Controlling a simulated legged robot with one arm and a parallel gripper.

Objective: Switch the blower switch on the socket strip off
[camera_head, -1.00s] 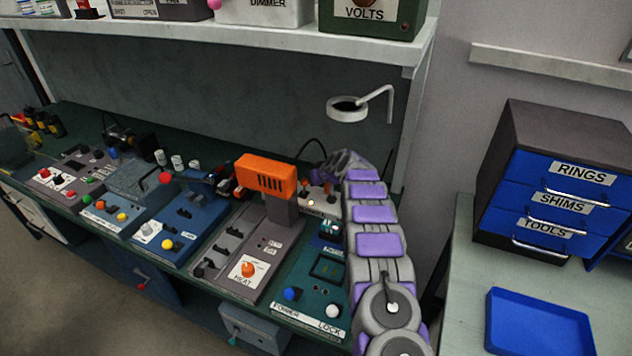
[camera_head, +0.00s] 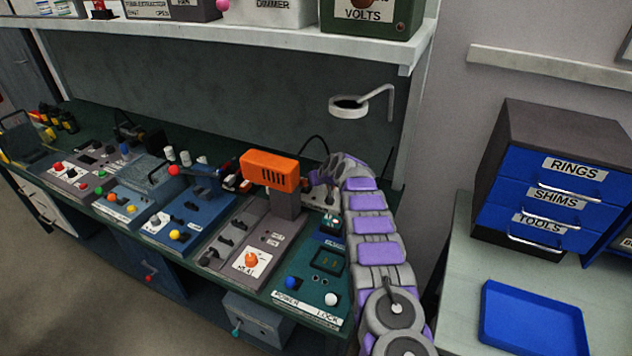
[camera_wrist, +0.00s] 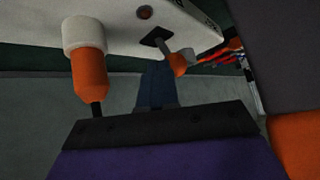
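The socket strip (camera_wrist: 125,30) is a pale block across the top of the wrist view. On it a switch with an orange-tipped lever (camera_wrist: 178,64) rises from a dark square plate, beside a small dull red-brown lamp (camera_wrist: 145,12). The lever's label is not readable. In the head view the strip is mostly hidden behind my arm. My gripper (camera_head: 332,172) reaches down there, right of the orange blower (camera_head: 268,170). The wrist view shows its black and purple edge along the bottom, apart from the lever. Its opening cannot be made out.
An orange plug-like piece with a white collar (camera_wrist: 88,70) stands out from the strip, left of the lever. A white ring on a bent arm (camera_head: 349,106) hangs above. Panels with knobs fill the bench front.

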